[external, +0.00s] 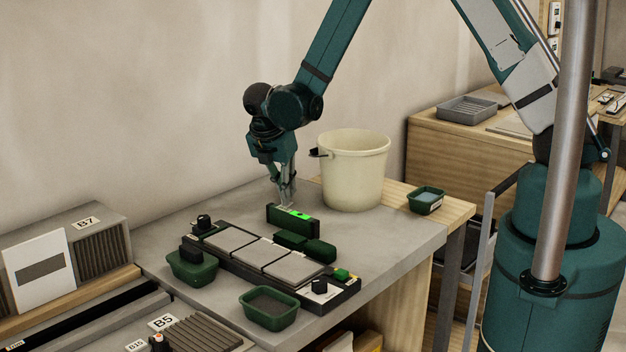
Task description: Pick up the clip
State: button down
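My gripper (287,197) points down at the back of the grey worktop, just behind or above the dark level box (293,219) with a bright green display. Its fingertips look close together, but the view is too small to show whether they are open, shut or holding something. I cannot make out a clip for certain. Three grey tiles (261,253) lie in a row in a black frame with dark knobs at its ends.
A cream bucket (354,172) stands close right of my gripper. Small green bins sit at the left (192,269), front (268,309) and right (426,201). The right part of the worktop (395,238) is clear. Grey racks (72,262) stand at the left.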

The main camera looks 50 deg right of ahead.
jog(key=shift+r, duration=0.2)
dwell(0.3)
jog(key=shift+r, duration=4.8)
jog(key=shift+s+b, duration=0.15)
jog(key=shift+b, duration=0.15)
